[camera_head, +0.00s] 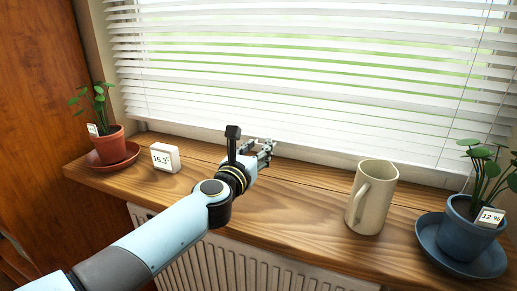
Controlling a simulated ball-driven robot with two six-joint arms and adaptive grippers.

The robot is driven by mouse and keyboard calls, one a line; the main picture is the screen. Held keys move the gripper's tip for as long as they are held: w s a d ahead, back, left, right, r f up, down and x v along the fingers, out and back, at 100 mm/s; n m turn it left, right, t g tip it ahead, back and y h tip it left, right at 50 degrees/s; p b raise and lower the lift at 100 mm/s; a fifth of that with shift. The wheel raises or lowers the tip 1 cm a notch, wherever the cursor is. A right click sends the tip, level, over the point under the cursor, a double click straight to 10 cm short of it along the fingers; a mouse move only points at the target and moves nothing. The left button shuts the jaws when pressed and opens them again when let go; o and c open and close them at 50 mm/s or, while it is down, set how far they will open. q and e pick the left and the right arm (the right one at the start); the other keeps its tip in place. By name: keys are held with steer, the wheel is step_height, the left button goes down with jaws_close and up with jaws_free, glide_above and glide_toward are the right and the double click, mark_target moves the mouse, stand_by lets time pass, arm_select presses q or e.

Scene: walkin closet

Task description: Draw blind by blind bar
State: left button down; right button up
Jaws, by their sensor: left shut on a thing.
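The white slatted blind (300,75) hangs across the window, lowered close to the sill, with its slats partly open and green showing through. Its bottom blind bar (318,153) runs just above the back of the wooden sill. My left gripper (268,148) reaches in from the lower left over the sill. Its fingers are shut on the blind bar at about the middle of the window; the exact contact is small and partly hidden by the fingers. My right gripper is not in view.
On the wooden sill (290,205) stand a plant in a terracotta pot (110,146), a small white display (165,157), a cream mug (371,198) and a plant in a blue pot (468,228). A radiator (235,266) is below. The sill between gripper and mug is clear.

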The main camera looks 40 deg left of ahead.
arm_select(q)
steer(key=shift+w+d+r, duration=0.1)
steer(key=shift+d+r, duration=0.05)
steer(key=shift+d, duration=0.1)
stand_by(0.6)
step_height(320, 180, down, 4)
steer(key=b, duration=0.3)
steer(key=shift+b, duration=0.35)
steer(key=shift+r, duration=0.2)
steer(key=c, duration=1.4)
jaws_free()
steer(key=shift+c, duration=0.2)
steer(key=o, duration=0.6)
steer(key=shift+w+d, duration=0.1)
steer(key=shift+d, duration=0.15)
steer(key=shift+c, duration=0.2)
steer(key=shift+d, duration=0.15)
